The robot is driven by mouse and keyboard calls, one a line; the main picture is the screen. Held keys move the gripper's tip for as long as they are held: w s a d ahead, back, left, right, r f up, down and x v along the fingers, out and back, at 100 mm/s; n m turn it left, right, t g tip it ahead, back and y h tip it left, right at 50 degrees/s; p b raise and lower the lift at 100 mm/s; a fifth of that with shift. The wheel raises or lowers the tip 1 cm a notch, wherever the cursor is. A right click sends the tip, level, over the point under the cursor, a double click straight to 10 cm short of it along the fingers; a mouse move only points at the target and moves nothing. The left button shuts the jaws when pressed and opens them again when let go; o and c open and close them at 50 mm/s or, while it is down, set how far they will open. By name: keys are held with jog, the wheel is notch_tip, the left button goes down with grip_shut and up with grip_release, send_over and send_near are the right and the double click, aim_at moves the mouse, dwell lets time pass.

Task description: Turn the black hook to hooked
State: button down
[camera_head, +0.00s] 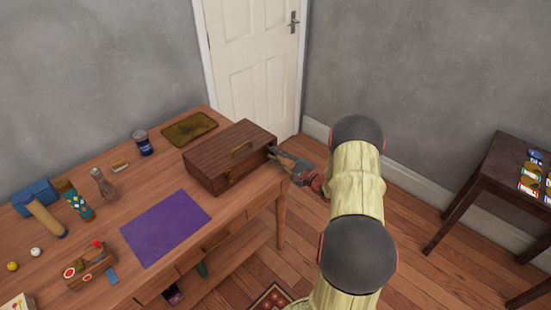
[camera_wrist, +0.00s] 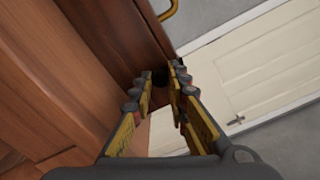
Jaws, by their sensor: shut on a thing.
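A dark brown wooden box (camera_head: 222,158) stands at the back right corner of the table, with a brass handle on its lid and a brass fitting on its front. My gripper (camera_head: 275,154) is at the box's right end, near its upper edge. In the wrist view my gripper (camera_wrist: 168,84) has its fingers reaching to the box's dark wood (camera_wrist: 125,38). The black hook (camera_wrist: 181,72) shows as a small dark shape at the fingertips and is mostly hidden by them. My gripper is shut on it. Whether it is hooked cannot be told.
The table (camera_head: 140,190) holds a purple mat (camera_head: 165,228), a brown tray (camera_head: 189,128), a blue can (camera_head: 143,143) and several small things at left. A white door (camera_head: 250,60) stands behind. A dark side table (camera_head: 490,180) stands at right; floor between is clear.

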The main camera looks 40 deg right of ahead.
jog(key=shift+n, duration=0.3)
dwell(0.4)
jog(key=c, duration=1.7)
grip_release()
jog(key=shift+s, duration=0.1)
jog(key=s, duration=0.8)
jog(key=s+d, duration=0.1)
jog(key=s, duration=0.2)
jog(key=shift+s, duration=0.4)
